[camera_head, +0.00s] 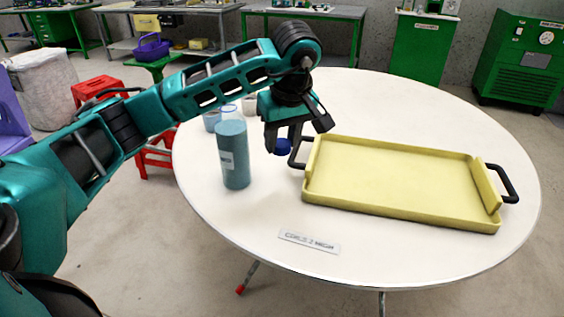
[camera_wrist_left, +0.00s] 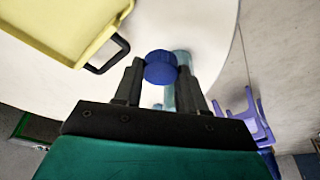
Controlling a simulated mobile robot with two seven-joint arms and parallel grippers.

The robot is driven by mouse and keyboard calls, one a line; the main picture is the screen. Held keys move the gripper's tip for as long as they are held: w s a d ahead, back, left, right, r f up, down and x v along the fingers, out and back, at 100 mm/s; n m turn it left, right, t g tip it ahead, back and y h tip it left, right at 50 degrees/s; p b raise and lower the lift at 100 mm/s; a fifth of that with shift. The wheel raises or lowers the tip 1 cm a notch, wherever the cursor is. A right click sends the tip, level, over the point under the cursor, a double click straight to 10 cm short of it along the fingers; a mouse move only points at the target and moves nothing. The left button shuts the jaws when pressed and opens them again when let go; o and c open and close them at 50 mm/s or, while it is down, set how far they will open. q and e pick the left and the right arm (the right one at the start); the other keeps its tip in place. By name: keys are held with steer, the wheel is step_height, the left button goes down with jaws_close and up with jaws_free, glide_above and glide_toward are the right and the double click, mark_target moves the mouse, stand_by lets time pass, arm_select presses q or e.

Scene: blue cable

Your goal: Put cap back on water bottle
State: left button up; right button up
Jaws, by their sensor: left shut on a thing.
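The teal water bottle (camera_head: 235,165) stands upright on the white round table, with a pale label on its side. My left gripper (camera_head: 283,145) is to the right of the bottle, pointing down, and is shut on the blue cap (camera_head: 283,148). The cap is apart from the bottle in the head view. In the left wrist view, the cap (camera_wrist_left: 160,69) sits between the fingertips of my left gripper (camera_wrist_left: 161,76), and part of the bottle (camera_wrist_left: 184,82) shows behind it. My right gripper is not in view.
A yellow tray (camera_head: 395,178) with black handles lies right of the gripper, its left handle close to the fingers. Cups (camera_head: 212,120) stand behind the bottle. A small label plate (camera_head: 309,242) lies near the table's front edge. The table (camera_head: 225,215) is clear in front of the bottle.

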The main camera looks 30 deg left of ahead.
mark_target(280, 141)
arm_select(q)
steer(key=shift+r, duration=1.9)
steer(key=shift+d+f, duration=0.1)
steer(key=s+d+f+m+t+h, duration=0.1)
steer(key=s+d+f+m+h, duration=0.1)
steer(key=s+d+f+m, duration=0.4)
steer(key=d+f+m, duration=0.3)
steer(key=d+m, duration=0.1)
steer(key=m, duration=0.1)
steer(key=shift+s+d+m+t+h, duration=0.3)
steer(key=shift+s+m+h, duration=0.1)
